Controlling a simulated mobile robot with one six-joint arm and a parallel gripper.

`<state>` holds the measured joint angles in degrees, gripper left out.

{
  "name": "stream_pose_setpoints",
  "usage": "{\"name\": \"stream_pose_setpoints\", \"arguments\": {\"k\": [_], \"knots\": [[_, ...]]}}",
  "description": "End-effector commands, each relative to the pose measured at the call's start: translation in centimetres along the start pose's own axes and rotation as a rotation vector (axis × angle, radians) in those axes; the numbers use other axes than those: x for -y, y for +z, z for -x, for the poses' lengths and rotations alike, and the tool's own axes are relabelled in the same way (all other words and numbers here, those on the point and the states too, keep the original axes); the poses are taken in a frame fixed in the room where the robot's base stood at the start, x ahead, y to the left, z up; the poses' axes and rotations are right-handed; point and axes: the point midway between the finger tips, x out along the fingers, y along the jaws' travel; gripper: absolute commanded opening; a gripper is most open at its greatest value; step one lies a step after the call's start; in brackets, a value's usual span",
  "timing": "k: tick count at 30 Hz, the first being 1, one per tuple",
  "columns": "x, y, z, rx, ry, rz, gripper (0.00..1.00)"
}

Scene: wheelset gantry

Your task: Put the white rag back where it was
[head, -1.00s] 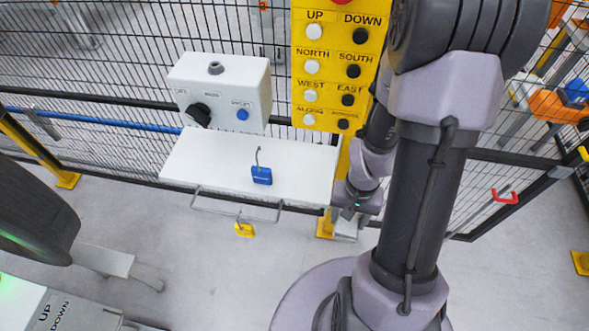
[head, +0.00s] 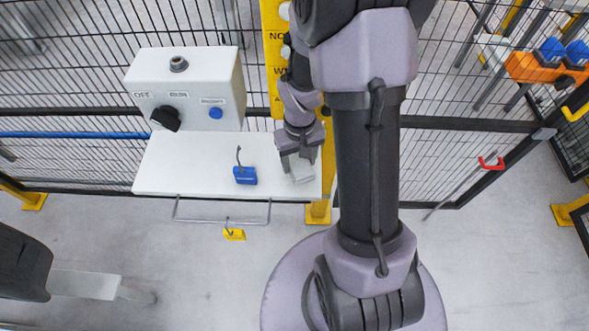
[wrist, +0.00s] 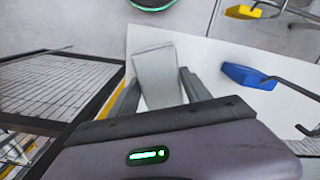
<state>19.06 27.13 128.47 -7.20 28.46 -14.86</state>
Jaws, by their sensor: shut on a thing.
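The white rag (wrist: 157,72) is between the two fingers of my gripper (wrist: 160,88) in the wrist view. In the head view the rag (head: 301,170) shows as a pale patch at the fingertips, over the right end of the white shelf (head: 190,175). My gripper (head: 298,158) points down there and is shut on the rag. I cannot tell whether the rag touches the shelf.
A blue padlock (head: 245,175) lies on the shelf just left of my gripper. A yellow padlock (head: 234,234) hangs from the rail under the shelf. Mesh fence (head: 70,75) runs behind.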

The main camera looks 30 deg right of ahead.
Motion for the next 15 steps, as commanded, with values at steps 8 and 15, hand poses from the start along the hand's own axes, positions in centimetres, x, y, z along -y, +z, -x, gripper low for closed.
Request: {"name": "stream_pose_setpoints", "arguments": {"k": [8, 15], "knots": [[1.0, -0.5, -3.9, 0.001, -0.001, -0.002, 0.23], [1.0, -0.5, -3.6, 0.0, 0.0, -0.002, 0.12]]}}
